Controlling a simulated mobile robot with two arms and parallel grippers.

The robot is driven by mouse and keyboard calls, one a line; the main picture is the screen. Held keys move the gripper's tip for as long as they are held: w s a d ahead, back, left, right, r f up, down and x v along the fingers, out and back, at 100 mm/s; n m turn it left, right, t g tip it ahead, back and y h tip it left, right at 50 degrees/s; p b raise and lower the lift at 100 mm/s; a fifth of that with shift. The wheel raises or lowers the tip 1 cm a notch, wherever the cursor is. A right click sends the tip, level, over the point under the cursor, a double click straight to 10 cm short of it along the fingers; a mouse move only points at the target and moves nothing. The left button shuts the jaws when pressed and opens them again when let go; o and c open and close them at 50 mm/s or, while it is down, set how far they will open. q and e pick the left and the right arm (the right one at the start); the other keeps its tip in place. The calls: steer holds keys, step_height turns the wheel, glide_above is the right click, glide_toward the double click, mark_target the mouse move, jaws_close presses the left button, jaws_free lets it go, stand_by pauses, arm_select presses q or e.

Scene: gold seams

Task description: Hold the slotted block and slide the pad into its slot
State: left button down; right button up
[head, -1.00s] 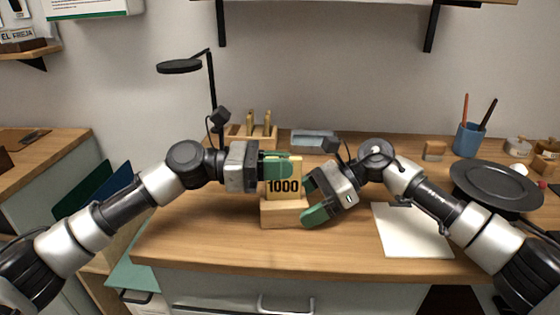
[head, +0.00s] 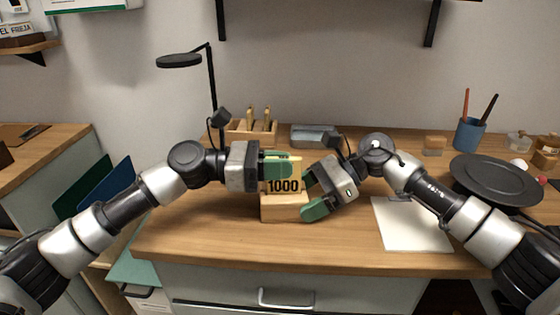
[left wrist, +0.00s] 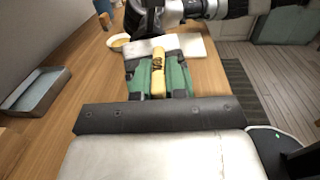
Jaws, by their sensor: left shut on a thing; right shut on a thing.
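The yellow pad (head: 284,186) marked 1000 stands upright in my left gripper (head: 277,167), which is shut on it. In the left wrist view the pad (left wrist: 158,78) shows edge-on between the green fingers (left wrist: 158,84). The wooden slotted block (head: 284,208) is on the table directly below the pad. The pad's lower edge meets the block's top and seems to be partly in the slot; the slot itself is hidden. My right gripper (head: 312,193) is shut on the block from the right, its green fingers tilted.
Behind are a wooden rack (head: 250,133) with upright pieces and a grey tray (head: 312,135). To the right are a white sheet (head: 410,228), a dark plate (head: 496,180) and a blue pen cup (head: 469,136). A black lamp (head: 182,61) stands at the back left.

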arm_select(q)
steer(key=shift+f, duration=1.05)
stand_by(1.0)
steer(key=c, duration=1.1)
jaws_free()
steer(key=shift+a, duration=0.1)
steer(key=a, duration=0.8)
steer(key=s+a, duration=0.1)
steer(key=a, duration=0.3)
steer(key=shift+d, duration=0.1)
arm_select(e)
steer(key=o, duration=0.7)
